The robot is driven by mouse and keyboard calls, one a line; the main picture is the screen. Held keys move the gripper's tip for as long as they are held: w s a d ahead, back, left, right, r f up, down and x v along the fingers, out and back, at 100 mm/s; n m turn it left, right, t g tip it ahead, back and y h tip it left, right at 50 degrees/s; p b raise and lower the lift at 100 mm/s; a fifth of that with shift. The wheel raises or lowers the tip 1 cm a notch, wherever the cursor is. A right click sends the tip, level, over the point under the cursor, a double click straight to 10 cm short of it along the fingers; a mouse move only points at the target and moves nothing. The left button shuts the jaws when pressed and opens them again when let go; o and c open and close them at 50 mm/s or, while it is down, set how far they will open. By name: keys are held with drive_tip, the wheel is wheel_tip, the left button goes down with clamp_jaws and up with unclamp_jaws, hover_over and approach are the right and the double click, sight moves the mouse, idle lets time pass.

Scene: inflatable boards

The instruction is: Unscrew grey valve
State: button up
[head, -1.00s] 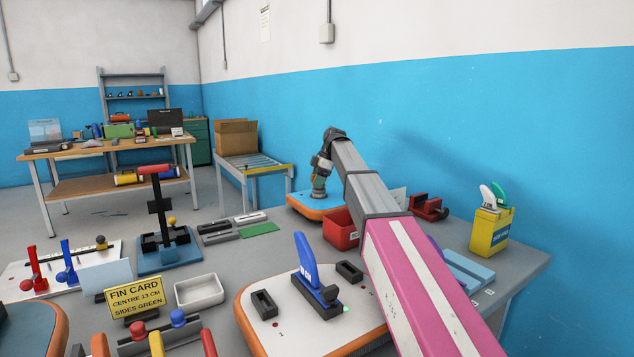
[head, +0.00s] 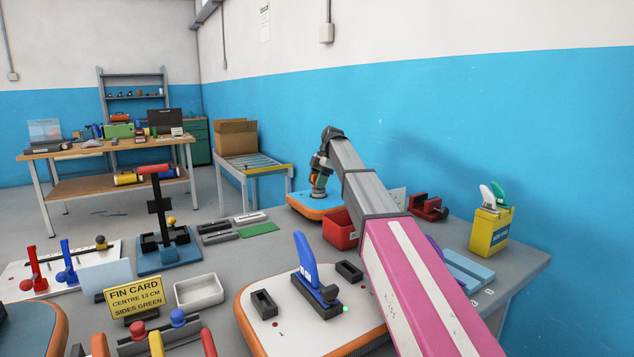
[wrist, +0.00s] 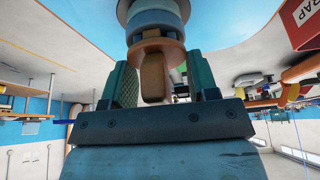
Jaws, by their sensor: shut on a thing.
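The grey valve (wrist: 155,22) is a round grey-blue stepped body on a board, at the top of the wrist view. Below it are a copper-coloured collar and a brown-orange block (wrist: 153,78) between my fingers. My gripper (wrist: 157,85) has teal fingers on either side of this block and is shut on the valve's lower part. In the head view my gripper (head: 319,182) points down over the blue board with the orange edge (head: 298,200) at the back of the bench. The valve's base (head: 317,197) shows dark under it. The exact finger contact is partly hidden.
A red bin (head: 340,230) stands close in front of the blue board. A red clamp-like part (head: 428,207) and a yellow box with fins (head: 490,232) are to the right. A white board with a blue fin (head: 308,272) lies nearer. The blue wall is behind.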

drive_tip(key=shift+s+d+f+n+g+h, duration=0.1)
drive_tip(key=shift+n+g+h, duration=0.15)
drive_tip(key=shift+n, duration=0.6)
drive_tip(key=shift+s+n+g+h, duration=0.1)
drive_tip(key=shift+n+g+h, duration=0.15)
drive_tip(key=shift+n, duration=0.6)
drive_tip(key=o, duration=1.1)
drive_tip(key=shift+w, duration=0.1)
drive_tip(key=shift+m+t+y, duration=0.3)
drive_tip(key=shift+m+y, duration=0.1)
drive_tip(key=shift+m, duration=0.7)
drive_tip(key=shift+w+r, duration=0.1)
drive_tip(key=shift+r, duration=2.5)
